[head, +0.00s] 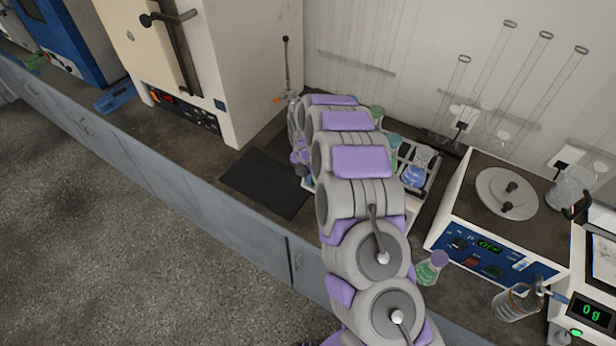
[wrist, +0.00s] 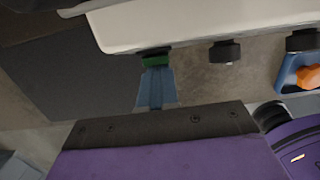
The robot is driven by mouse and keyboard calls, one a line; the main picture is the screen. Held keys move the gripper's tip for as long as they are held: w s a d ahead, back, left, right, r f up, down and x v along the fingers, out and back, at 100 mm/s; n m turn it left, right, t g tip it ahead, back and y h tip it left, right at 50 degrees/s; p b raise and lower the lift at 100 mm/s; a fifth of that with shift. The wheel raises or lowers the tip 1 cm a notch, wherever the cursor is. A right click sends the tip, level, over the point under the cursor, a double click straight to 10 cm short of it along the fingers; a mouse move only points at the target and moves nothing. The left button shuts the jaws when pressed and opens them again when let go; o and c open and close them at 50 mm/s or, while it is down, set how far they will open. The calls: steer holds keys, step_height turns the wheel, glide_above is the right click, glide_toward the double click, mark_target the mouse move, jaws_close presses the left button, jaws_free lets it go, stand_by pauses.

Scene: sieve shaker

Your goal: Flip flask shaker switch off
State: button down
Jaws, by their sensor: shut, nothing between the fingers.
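The flask shaker (head: 432,187) stands on the bench behind my arm in the head view, with several stoppered flasks in its rack. My arm hides much of it, including its switch. In the wrist view a white body with dark feet, which looks like the shaker (wrist: 200,22), crosses the top. An orange switch (wrist: 308,76) sits on a blue panel at its right edge; its position cannot be told. My gripper (wrist: 155,64) is shut and empty, its fingertips close below the white body, left of the switch. Whether they touch it is unclear. The head view mostly hides the gripper.
A dark mat (head: 265,183) lies left of my arm. A tall cream oven (head: 230,60) stands behind it. At right are a hotplate-like device (head: 465,215), a loose flask (head: 432,268), a beaker (head: 515,303) and a scale reading 0 g (head: 590,312).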

steer(key=shift+r, duration=0.6)
step_height(320, 180, up, 17)
steer(key=s+p, duration=0.1)
steer(key=p, duration=0.1)
steer(key=shift+a, duration=0.4)
steer(key=shift+r, duration=0.1)
